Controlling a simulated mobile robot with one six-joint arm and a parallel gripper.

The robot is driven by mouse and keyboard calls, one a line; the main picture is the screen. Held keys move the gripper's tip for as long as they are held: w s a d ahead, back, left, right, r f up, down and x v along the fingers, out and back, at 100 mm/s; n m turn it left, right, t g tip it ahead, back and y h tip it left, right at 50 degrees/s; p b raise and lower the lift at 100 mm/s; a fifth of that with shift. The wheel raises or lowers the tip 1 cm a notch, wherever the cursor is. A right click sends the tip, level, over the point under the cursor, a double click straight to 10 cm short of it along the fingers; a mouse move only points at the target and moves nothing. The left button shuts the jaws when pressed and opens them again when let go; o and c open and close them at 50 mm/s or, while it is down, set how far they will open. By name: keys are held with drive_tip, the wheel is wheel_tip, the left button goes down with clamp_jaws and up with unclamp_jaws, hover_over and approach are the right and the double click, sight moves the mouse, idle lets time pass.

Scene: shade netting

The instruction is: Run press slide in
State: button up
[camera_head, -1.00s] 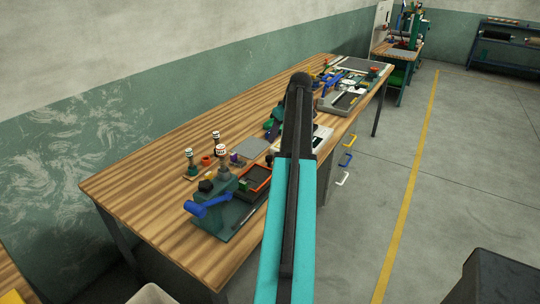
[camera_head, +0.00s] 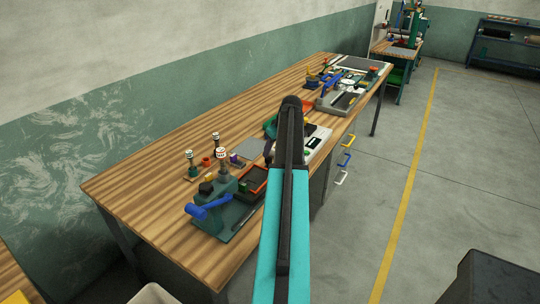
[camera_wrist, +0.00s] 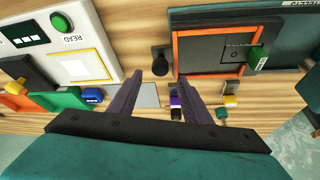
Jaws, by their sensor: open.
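A green bench device with a blue lever (camera_head: 209,207) stands at the near end of the wooden bench in the head view. Beside it is a dark tray with an orange rim (camera_head: 266,178). The wrist view shows a dark tray with an orange frame (camera_wrist: 178,40) at upper right, with a green knob (camera_wrist: 257,57) at its right side. Which part is the press slide I cannot tell. My gripper (camera_wrist: 172,74) is open and empty, its fingers pointing toward the bench near the tray's left edge.
A white device marked READ (camera_wrist: 70,45) lies left of my fingers. A black round knob (camera_wrist: 161,56) is near the fingertips.

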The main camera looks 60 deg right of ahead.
sight(269, 159)
drive_tip(key=shift+p+x, duration=0.75)
drive_tip(key=shift+x, duration=2)
drive_tip(key=shift+a, duration=0.1)
clamp_jaws()
